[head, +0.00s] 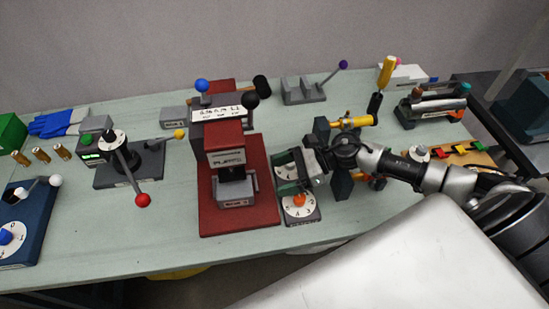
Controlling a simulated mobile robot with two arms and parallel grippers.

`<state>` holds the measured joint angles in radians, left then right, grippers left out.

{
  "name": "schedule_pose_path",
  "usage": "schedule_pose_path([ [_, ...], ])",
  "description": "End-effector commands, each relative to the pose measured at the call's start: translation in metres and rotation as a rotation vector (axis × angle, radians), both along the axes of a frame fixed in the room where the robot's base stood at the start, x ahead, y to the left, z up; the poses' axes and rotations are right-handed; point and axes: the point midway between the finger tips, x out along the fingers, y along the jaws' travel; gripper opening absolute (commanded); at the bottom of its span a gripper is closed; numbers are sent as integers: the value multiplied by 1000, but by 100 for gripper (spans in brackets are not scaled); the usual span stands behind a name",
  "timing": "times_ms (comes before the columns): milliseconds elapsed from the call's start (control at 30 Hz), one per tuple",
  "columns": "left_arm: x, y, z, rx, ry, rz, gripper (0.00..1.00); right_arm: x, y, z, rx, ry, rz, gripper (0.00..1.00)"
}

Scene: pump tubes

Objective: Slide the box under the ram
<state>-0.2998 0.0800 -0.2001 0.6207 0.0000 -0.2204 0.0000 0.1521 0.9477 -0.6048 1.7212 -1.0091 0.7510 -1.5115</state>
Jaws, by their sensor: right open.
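My right gripper (303,172) is open, to the right of the base and apart from the grey box, above a dial unit. My left gripper is not in view.
The dial unit (299,208) with an orange knob stands close right of the base. A lever stand with a red ball (142,200) is to the left. A yellow-handled device (351,121) stands behind my right arm. The table front between the lever and base is clear.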

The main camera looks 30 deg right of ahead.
Motion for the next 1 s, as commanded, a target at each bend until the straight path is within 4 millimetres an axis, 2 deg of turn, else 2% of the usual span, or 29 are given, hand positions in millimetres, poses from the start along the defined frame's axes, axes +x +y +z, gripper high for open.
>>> schedule_pose_path([
  [467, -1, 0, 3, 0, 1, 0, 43, 2, 6, -1, 1, 1, 1, 82],
  [1000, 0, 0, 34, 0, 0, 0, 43, 26, 81, -33, 3, 2, -1, 82],
])
